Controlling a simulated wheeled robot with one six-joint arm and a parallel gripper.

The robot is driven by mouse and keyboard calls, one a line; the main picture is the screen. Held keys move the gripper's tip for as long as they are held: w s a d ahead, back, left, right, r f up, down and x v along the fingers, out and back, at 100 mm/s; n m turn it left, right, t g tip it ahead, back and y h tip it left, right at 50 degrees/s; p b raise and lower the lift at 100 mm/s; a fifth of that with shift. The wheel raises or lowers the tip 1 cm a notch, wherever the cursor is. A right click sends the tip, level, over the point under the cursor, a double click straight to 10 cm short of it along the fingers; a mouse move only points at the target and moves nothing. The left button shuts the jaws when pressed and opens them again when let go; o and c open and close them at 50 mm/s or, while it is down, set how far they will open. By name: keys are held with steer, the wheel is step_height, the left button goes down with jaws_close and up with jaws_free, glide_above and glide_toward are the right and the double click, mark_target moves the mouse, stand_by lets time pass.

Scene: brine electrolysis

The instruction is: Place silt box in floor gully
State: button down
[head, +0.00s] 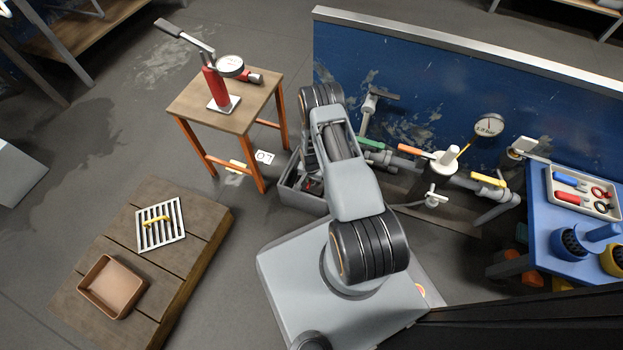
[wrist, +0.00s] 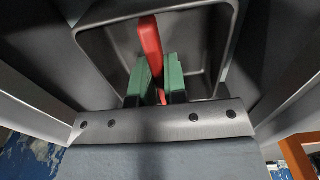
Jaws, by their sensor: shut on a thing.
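In the wrist view my gripper (wrist: 157,76) has green fingers shut on a red bar (wrist: 150,40). The bar runs across a dark grey open box (wrist: 205,45) with rounded corners, and I cannot tell whether it is joined to that box. In the head view a grey open-topped box (head: 297,199) sits at floor level between the small table and my arm, with something red inside; my arm hides much of it and my gripper. I cannot tell for certain which part is the silt box and which the floor gully.
A wooden platform (head: 180,240) at left holds a slotted grate (head: 160,226) with a yellow handle and an empty brown tray (head: 111,287). A small table (head: 250,108) bears a red hand pump (head: 214,85). Pipes and valves (head: 437,165) line the blue wall. A blue bench (head: 565,205) stands right.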

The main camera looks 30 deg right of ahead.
steer(key=shift+f, duration=0.1)
steer(key=c, duration=1.6)
jaws_free()
steer(key=shift+f, duration=0.1)
steer(key=shift+c, duration=0.2)
steer(key=o, duration=0.5)
